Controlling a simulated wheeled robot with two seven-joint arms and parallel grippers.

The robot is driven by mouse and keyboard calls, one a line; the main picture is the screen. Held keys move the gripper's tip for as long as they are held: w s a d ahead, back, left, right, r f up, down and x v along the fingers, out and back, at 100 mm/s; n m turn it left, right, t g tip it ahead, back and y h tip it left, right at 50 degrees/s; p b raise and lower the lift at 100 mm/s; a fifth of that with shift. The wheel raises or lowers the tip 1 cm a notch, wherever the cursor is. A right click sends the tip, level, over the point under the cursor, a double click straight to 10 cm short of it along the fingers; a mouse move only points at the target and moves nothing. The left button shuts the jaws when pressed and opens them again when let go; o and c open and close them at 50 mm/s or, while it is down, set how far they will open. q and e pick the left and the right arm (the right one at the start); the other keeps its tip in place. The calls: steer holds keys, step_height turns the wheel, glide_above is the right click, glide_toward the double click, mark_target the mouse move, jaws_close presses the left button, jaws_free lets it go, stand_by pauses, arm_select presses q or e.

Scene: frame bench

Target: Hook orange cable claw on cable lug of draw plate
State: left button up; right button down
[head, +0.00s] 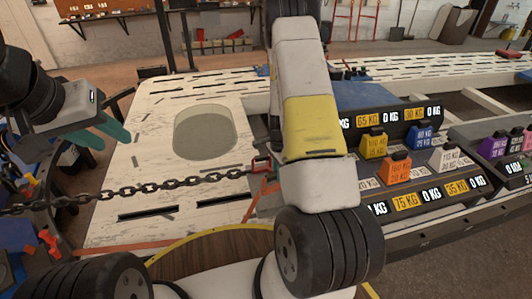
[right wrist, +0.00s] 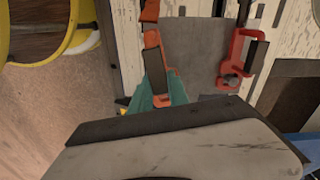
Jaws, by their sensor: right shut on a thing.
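In the right wrist view, the teal fingers of my right gripper (right wrist: 164,95) are shut on an orange piece with a dark face, which looks like the orange cable claw (right wrist: 154,62). Beside it is a grey plate (right wrist: 197,45), probably the draw plate; I cannot tell whether they touch. A red bracket with a bolt (right wrist: 238,55) stands to its right; I cannot pick out the cable lug for certain. In the head view my right arm hides the right gripper. My left gripper (head: 103,132), with green fingers apart and empty, hangs over the left of the white bench.
A dark chain (head: 150,187) runs across the slotted white bench (head: 130,160) to a red fitting (head: 261,164) beside my right arm. An orange strap (head: 125,246) crosses lower down. Weight racks (head: 420,190) with coloured weights stand at right. A yellow-rimmed round table (head: 215,240) is at the front.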

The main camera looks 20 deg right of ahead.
mark_target(277, 186)
steer(key=shift+f, duration=3.3)
steer(key=c, duration=1.2)
jaws_free()
steer(key=shift+r, duration=3.9)
